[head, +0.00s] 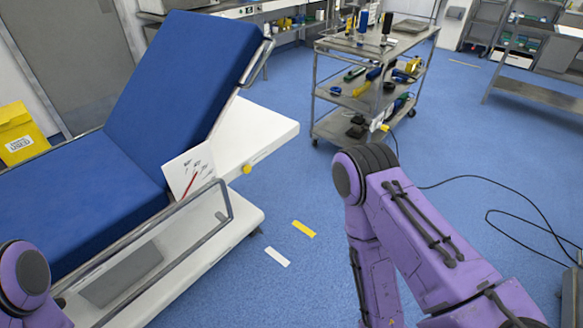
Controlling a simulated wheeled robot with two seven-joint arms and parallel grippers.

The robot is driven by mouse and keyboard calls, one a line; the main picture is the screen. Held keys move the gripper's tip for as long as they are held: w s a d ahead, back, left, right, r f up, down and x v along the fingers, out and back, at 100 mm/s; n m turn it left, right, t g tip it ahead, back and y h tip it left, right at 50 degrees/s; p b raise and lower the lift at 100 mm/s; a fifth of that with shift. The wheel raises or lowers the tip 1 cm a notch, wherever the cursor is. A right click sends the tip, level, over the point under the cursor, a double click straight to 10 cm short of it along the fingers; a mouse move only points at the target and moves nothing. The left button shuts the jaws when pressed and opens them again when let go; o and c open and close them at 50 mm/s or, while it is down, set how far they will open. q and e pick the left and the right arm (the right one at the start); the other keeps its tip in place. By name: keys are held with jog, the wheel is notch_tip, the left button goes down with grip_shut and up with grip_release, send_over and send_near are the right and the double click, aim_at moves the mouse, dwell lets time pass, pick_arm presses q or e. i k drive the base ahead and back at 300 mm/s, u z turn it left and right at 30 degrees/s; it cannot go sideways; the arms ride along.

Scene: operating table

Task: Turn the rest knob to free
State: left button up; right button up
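The operating table (80,195) is at the left, with its blue padded back section tilted up. A small yellow knob (247,169) sits at the lower edge of the white panel (255,130) beside the raised back. A white plate (180,162) with a red pointer (190,184) and small dark labels stands at the table's side. The labels are too small to read surely, and I cannot tell which setting the knob is at. Part of my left arm shows at the lower left edge and my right arm at the lower right. Neither gripper is in view.
A metal side rail (150,245) runs along the table's near side. A tool trolley (330,88) stands at the back. A black cable (520,195) lies on the right floor. A yellow strip (304,229) and a white strip (277,257) mark otherwise clear floor beside the table.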

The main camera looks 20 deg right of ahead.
aim_at(247, 169)
jog(key=z, duration=0.25)
jog(key=k, duration=0.95)
jog(key=z, duration=1.15)
jog(key=i, duration=0.9)
jog(key=u, duration=0.45)
jog(key=i, duration=1)
jog(key=u, duration=0.75)
